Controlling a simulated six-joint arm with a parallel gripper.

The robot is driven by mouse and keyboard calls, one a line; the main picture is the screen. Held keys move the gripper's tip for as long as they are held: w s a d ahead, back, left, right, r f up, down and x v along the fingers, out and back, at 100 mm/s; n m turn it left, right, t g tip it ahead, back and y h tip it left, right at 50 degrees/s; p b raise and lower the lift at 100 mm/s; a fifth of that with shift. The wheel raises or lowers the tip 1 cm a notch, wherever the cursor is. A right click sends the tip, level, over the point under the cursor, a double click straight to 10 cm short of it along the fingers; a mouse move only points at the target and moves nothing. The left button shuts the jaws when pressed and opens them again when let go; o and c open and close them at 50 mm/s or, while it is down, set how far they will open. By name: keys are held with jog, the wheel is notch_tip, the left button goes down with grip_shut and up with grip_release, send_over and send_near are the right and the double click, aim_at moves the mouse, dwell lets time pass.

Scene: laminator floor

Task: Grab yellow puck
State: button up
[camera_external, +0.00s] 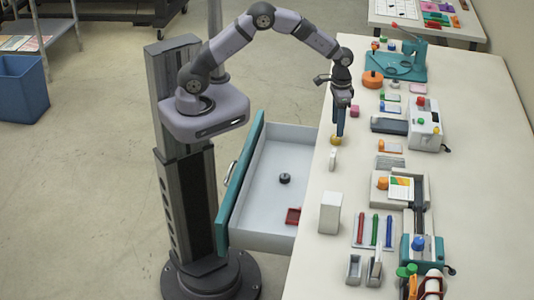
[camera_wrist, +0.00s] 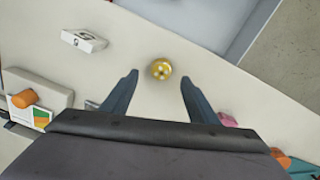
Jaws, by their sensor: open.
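The yellow puck (camera_external: 335,140) sits on the white table near its left edge, beside the open drawer. In the wrist view the yellow puck (camera_wrist: 161,69) is small, round and shiny, and lies a little beyond the fingertips, roughly midway between them. My gripper (camera_external: 340,132) points down close over the puck in the external view. In the wrist view my gripper (camera_wrist: 158,77) has its two blue-grey fingers spread wide apart with nothing between them. I cannot tell the exact height of the fingertips above the table.
A white box (camera_external: 330,212) stands toward the front. Machines and several small items line the right side.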

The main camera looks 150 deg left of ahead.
aim_at(336, 140)
jog(key=shift+s+f+p, duration=0.1)
jog(key=shift+f+p, duration=0.95)
jog(key=shift+f, duration=1.4)
jog(key=c, duration=1.1)
